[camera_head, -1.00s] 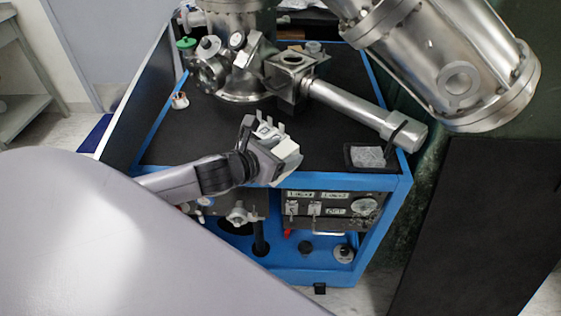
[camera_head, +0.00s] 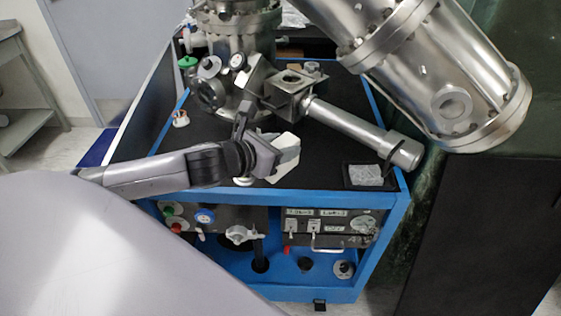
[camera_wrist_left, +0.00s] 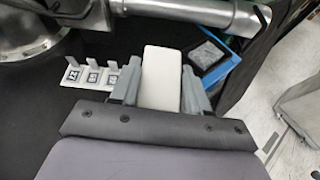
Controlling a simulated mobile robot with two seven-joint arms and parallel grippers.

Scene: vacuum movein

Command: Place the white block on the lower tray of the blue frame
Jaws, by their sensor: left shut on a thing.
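The white block (camera_wrist_left: 162,75) is between the two fingers of my left gripper (camera_wrist_left: 160,90) in the left wrist view, which is shut on it. In the head view my left gripper (camera_head: 272,152) is above the front part of the blue frame's black top, and the block (camera_head: 287,158) shows as a pale shape at its tip. The blue frame (camera_head: 372,245) stands in the middle. Its lower tray (camera_head: 285,287) is a blue shelf below the control panel, with dark round holes or fittings. My right gripper is not in view.
A steel vacuum chamber (camera_head: 240,60) stands on the top, with a tube (camera_head: 345,120) running right. A large steel cylinder (camera_head: 440,75) hangs at upper right. A small dark tray (camera_head: 366,175) lies at the front right corner. White labelled pieces (camera_wrist_left: 90,73) show left of the gripper.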

